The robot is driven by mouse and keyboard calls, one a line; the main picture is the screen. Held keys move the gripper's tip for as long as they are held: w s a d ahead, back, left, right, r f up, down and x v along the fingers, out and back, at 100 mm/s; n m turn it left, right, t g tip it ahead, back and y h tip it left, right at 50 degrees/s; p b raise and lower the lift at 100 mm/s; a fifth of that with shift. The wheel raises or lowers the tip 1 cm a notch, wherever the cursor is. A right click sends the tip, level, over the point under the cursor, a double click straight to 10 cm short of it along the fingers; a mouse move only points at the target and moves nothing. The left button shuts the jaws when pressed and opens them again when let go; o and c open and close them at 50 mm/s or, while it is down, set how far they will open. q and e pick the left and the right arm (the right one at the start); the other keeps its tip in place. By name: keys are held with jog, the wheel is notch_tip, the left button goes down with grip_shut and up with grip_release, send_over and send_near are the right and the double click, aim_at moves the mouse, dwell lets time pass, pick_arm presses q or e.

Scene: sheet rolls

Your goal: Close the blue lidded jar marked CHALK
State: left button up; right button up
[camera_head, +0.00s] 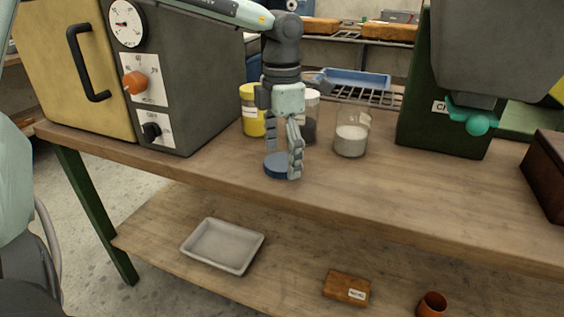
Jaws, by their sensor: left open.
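A flat round blue lid (275,170) lies on the workbench near its front edge. My left gripper (283,163) points down over it, open, with its fingers about the lid; I cannot tell whether they touch it. A clear glass jar (351,137) with white contents and no lid visible stands upright to the right of the gripper. Another glass jar with dark contents (310,125) stands behind the gripper and is partly hidden by it. I cannot read a CHALK label on either jar. My right gripper is not in view.
A yellow jar (252,117) stands behind left of the gripper. A grey and yellow oven (190,85) fills the bench's left. A dark green machine (425,125) and a brown box (547,170) stand right. The bench (400,190) is clear between. A tray (222,246) lies below.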

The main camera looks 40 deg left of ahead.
pick_arm(q)
jog(key=c, duration=0.9)
jog(key=shift+c, duration=0.2)
jog(key=shift+r, duration=0.1)
